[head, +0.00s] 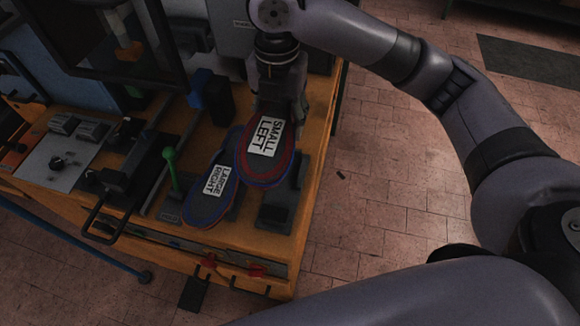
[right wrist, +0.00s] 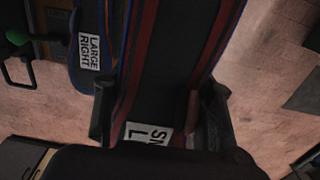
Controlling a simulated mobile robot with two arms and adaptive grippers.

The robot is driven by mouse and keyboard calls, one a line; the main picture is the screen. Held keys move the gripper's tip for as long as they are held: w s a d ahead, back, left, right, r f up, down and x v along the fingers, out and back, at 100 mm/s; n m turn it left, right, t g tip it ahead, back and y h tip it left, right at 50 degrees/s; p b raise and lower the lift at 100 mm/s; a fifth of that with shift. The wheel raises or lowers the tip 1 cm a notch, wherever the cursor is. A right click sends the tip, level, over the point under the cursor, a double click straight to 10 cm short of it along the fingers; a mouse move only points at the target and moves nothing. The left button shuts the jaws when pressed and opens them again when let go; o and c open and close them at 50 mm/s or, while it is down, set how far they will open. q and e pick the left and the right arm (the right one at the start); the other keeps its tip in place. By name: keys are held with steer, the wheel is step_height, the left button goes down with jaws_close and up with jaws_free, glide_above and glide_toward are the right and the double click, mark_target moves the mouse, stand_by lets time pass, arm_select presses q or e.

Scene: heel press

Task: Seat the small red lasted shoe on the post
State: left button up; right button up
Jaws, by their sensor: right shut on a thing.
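The small red shoe (head: 267,147), sole up with a white "SMALL LEFT" label and red edging, hangs over the right part of the orange bench. My right gripper (head: 278,108) is shut on its upper end. In the right wrist view the shoe (right wrist: 176,55) runs between the two fingers of the gripper (right wrist: 160,110). A blue-edged shoe labelled "LARGE RIGHT" (head: 210,190) lies to its left, partly overlapped by it in the head view; it also shows in the right wrist view (right wrist: 88,50). I cannot identify the post with certainty. My left gripper is not in view.
The bench (head: 240,238) carries a green-knobbed lever (head: 170,160), a black handle (head: 105,215), a control panel (head: 55,160) and a dark block (head: 275,215) near its front right corner. Tiled floor (head: 390,190) lies open to the right.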

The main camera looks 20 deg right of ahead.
stand_by(0.3)
step_height(320, 180, down, 19)
steer(key=p, duration=0.4)
steer(key=shift+f, duration=0.2)
steer(key=shift+f, duration=0.1)
steer(key=o, duration=1.4)
steer(key=shift+f, duration=0.1)
